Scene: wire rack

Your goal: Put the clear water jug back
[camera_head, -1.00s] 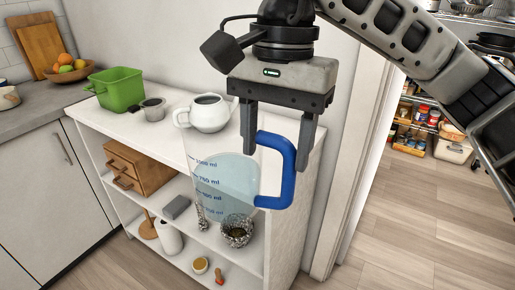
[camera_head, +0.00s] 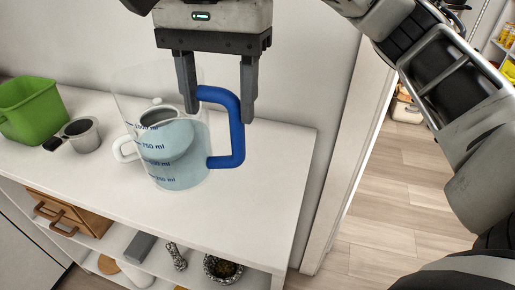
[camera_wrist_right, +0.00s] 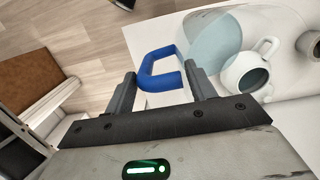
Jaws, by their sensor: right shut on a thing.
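The clear water jug (camera_head: 183,168), with blue volume marks and a blue handle (camera_head: 237,130), is upright in the head view and holds pale blue water. My right gripper (camera_head: 219,108) points down and is shut on the handle. In the right wrist view the jug (camera_wrist_right: 213,42) and the blue handle (camera_wrist_right: 160,77) show between and beyond the fingers. The jug appears over the white top of the shelf unit (camera_head: 262,170); I cannot tell whether its base touches it. My left gripper is not in view.
A white teapot (camera_head: 127,149) shows partly through the jug, behind it. It also shows in the right wrist view (camera_wrist_right: 245,75). A grey cup (camera_head: 82,134) and a green bin (camera_head: 32,108) stand farther left. The top's right part is clear, with a wall behind.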

